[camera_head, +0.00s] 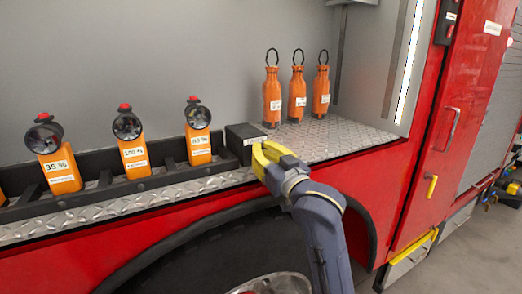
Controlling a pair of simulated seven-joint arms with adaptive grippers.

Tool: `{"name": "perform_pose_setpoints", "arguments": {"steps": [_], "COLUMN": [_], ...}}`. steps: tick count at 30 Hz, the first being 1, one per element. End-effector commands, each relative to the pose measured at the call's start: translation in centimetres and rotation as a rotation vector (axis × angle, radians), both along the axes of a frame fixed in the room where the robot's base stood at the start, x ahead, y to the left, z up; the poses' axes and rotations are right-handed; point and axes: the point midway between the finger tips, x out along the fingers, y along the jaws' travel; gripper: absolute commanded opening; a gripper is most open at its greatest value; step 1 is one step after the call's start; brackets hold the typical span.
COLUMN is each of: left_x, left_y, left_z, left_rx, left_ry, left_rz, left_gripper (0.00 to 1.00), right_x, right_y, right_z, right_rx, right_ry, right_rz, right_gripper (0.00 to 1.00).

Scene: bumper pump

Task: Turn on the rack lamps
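Three orange rack lamps with dark round heads and red top knobs stand in a black rack (95,184): the left lamp (60,172) is labelled 35 %, then come the middle lamp (134,157) and the right lamp (199,147). Their other labels are too small to read surely. An orange edge of another lamp (2,198) shows at the left border. I cannot tell that any lamp is lit. My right gripper (264,156), with yellow fingers, is beside the black box at the rack's right end, apart from the lamps. Its finger gap is unclear. My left gripper is out of view.
The black box (240,133) sits at the rack's right end. Three orange bottle-like items with hooked tops (297,95) stand on the diamond-plate shelf (345,135). The red truck side (100,255) and a wheel arch lie below. The grey back wall rises behind.

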Motion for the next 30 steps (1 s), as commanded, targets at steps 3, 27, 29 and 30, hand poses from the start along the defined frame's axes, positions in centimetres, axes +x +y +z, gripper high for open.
{"name": "perform_pose_setpoints", "arguments": {"steps": [3, 27, 29, 30], "left_x": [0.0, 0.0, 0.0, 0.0], "left_y": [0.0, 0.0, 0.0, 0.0], "left_z": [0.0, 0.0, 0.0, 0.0], "left_rx": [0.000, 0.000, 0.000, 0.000], "left_ry": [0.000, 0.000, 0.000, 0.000], "left_rz": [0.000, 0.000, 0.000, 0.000], "left_gripper": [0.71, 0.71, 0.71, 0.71], "right_x": [0.4, 1.3, 1.2, 1.0], "right_y": [0.2, 0.8, 0.8, 0.8], "right_z": [0.1, 0.4, 0.4, 0.5], "right_rx": [0.001, 0.000, 0.001, 0.002], "right_ry": [0.000, 0.001, 0.000, 0.000], "right_rz": [0.000, 0.001, 0.002, 0.004], "right_gripper": [0.00, 0.00, 0.00, 0.00]}}
